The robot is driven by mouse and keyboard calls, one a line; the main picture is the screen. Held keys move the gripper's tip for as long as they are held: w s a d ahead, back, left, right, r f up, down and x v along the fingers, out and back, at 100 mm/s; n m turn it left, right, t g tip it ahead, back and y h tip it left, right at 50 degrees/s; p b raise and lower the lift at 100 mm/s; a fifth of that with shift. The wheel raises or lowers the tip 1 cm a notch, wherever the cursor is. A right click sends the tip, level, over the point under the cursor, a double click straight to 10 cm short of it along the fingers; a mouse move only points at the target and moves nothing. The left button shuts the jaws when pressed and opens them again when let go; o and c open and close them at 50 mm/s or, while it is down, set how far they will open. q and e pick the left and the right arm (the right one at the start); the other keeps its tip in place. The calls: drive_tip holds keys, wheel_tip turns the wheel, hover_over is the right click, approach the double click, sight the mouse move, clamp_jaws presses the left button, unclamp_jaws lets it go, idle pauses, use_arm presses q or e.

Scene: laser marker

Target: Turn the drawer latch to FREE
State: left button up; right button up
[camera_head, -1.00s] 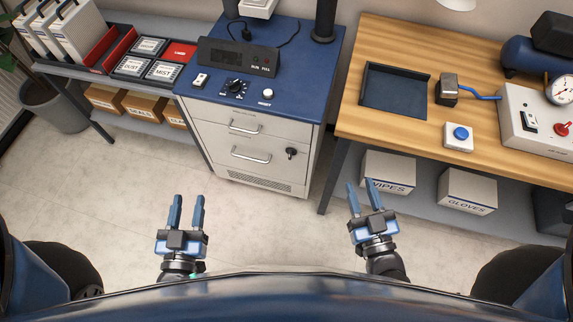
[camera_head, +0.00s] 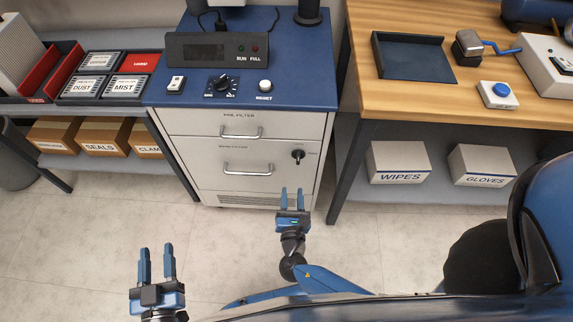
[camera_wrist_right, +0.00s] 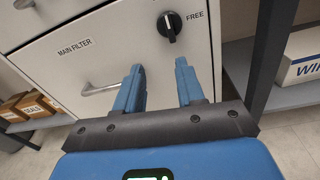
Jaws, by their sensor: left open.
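The drawer latch (camera_head: 297,155) is a small black knob on the right side of the lower drawer front (camera_head: 210,177). In the right wrist view the latch (camera_wrist_right: 170,27) has a white mark near its upper end, and the word FREE is printed to its upper right. My right gripper (camera_head: 291,190) is open and empty, in front of the cabinet and below the latch in the picture. In its wrist view the fingertips (camera_wrist_right: 160,68) are apart, short of the latch. My left gripper (camera_head: 156,248) is open and empty over the floor, further left.
The lower drawer's bar handle (camera_head: 248,169) sticks out left of the latch; it also shows in the right wrist view (camera_wrist_right: 98,89). A workbench leg (camera_head: 345,175) stands right of the cabinet. White boxes labelled WIPES (camera_head: 398,163) and GLOVES (camera_head: 482,166) sit on the lower shelf.

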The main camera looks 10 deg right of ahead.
sight(298, 161)
drive_tip(key=shift+n+h, duration=0.5)
drive_tip(key=x, duration=0.3)
drive_tip(key=d+r+b+x, duration=0.1)
drive_tip(key=x, duration=0.7)
drive_tip(key=shift+s+d+r, duration=0.15)
drive_tip(key=shift+s+r, duration=0.05)
drive_tip(key=shift+r, duration=0.05)
clamp_jaws()
